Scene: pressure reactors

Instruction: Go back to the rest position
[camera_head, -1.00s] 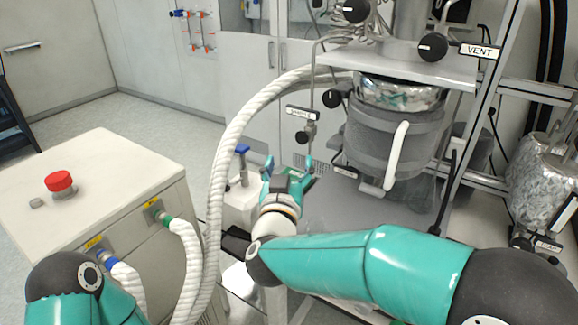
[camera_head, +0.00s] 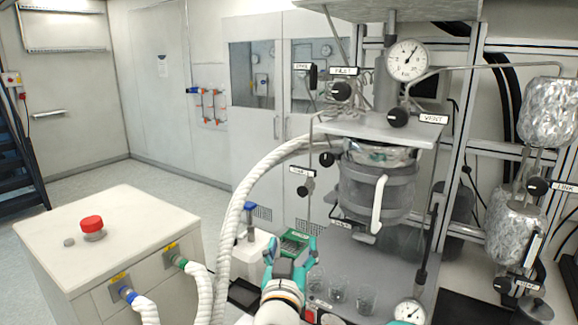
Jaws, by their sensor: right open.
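My right gripper (camera_head: 289,252) is at the lower middle of the head view, pointing away from me. Its teal fingers are spread apart, with nothing seen held between them. A small device with a green panel (camera_head: 295,239) shows just behind the fingertips; how far apart they are I cannot tell. Most of my right arm is below the picture's lower edge. My left arm and gripper do not show.
Several glass beakers (camera_head: 338,290) stand right of the gripper. The reactor vessel (camera_head: 375,190) hangs under a shelf with gauge and valves. A thick white hose (camera_head: 234,215) arches on the left. A cabinet (camera_head: 130,225) with a red button (camera_head: 92,226) stands left. Floor beyond it is clear.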

